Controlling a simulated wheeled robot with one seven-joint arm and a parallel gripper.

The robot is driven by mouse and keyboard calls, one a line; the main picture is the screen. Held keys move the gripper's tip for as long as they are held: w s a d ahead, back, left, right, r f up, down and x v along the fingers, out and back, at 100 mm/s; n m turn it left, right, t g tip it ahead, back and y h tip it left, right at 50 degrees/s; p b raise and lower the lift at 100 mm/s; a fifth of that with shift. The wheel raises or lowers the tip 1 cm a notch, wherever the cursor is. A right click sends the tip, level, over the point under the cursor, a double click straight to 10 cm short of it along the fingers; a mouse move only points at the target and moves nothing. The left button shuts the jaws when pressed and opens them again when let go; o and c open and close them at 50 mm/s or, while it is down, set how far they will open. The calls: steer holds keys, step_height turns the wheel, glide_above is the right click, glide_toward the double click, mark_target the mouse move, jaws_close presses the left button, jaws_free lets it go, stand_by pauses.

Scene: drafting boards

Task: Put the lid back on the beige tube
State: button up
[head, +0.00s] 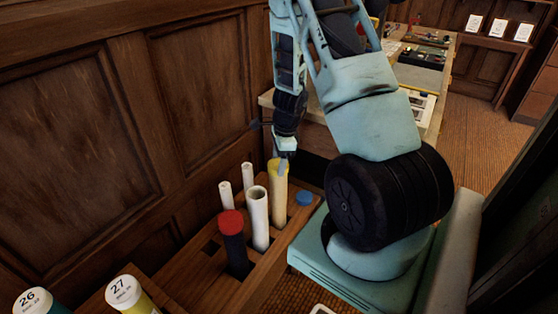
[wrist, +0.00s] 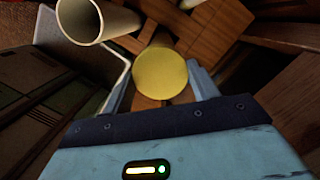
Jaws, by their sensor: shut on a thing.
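The beige tube (head: 278,200) stands upright in the wooden rack in the head view. My gripper (head: 282,162) points down at the top of this tube. It is shut on a yellow lid (head: 273,164), which is at the tube's mouth. In the wrist view the round yellow lid (wrist: 161,74) sits between the two fingers of my gripper (wrist: 163,85) and hides the tube's mouth. I cannot tell whether the lid is fully seated.
The wooden rack (head: 200,270) also holds an open white tube (head: 257,220), two thinner white rolls (head: 227,195), a dark tube with a red lid (head: 232,222) and a blue lid (head: 304,198). The open white tube (wrist: 85,20) is close beside my gripper. A panelled wall (head: 200,85) stands behind.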

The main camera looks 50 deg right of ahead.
stand_by(0.3)
steer(key=o, duration=1.4)
steer(key=shift+c, duration=0.2)
steer(key=shift+r, duration=0.1)
steer(key=shift+r+p, duration=3.3)
steer(key=shift+r, duration=0.1)
jaws_close()
